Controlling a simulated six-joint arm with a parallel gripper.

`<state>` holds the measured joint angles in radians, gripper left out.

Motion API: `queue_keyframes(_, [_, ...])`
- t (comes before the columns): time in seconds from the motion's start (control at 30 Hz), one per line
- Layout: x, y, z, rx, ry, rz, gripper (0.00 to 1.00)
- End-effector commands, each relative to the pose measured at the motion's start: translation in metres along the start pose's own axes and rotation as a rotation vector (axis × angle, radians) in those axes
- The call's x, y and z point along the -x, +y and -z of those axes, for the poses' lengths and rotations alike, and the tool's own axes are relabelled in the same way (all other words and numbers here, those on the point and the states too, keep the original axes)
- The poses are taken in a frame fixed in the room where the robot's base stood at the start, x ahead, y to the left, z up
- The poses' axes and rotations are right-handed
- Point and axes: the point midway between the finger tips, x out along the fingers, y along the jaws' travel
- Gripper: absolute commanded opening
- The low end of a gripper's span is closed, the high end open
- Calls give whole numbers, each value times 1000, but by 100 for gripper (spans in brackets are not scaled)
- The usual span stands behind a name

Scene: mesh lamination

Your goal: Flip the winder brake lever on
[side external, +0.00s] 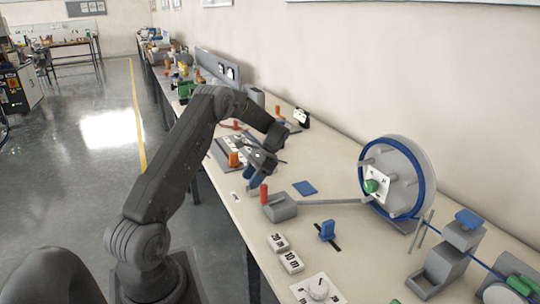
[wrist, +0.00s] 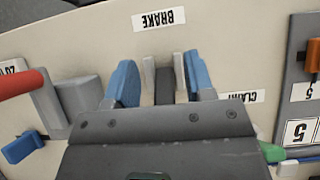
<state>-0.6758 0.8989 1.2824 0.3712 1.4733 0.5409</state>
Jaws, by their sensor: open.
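The white BRAKE label (wrist: 158,18) is upside down at the top of the wrist view. Just below it, a dark grey lever (wrist: 163,86) stands between two light grey uprights. My gripper (wrist: 160,82) is open, with one blue fingertip on each side of this lever and its uprights. I cannot tell whether either finger touches them. The gripper body hides the lower end of the lever. In the side external view, my gripper (side external: 250,173) is low over the bench's near edge, and the brake lever is hidden there or too small to make out.
A red handle (side external: 264,193) on a grey block (side external: 281,208) stands close to my gripper. A CLAMP label (wrist: 240,97) and a dark numbered panel (wrist: 300,80) lie to the right in the wrist view. A blue-rimmed reel (side external: 398,178) stands farther along the bench.

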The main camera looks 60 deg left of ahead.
Motion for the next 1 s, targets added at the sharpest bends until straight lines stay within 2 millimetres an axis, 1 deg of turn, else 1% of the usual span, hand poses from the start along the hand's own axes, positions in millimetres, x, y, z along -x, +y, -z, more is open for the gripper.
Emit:
queue_keyframes(0.03, [-1,0,-4,2,42,0,49])
queue_keyframes(0.27, [-8,0,-11,5,237,-2,49])
queue_keyframes(0.7, [-26,0,-19,7,609,-3,49])
queue_keyframes(0.73, [-23,0,-20,5,627,0,49])
queue_keyframes(0.77, [-15,-1,-23,3,626,5,49])
queue_keyframes(1.0, [23,-1,-50,1,622,5,49])
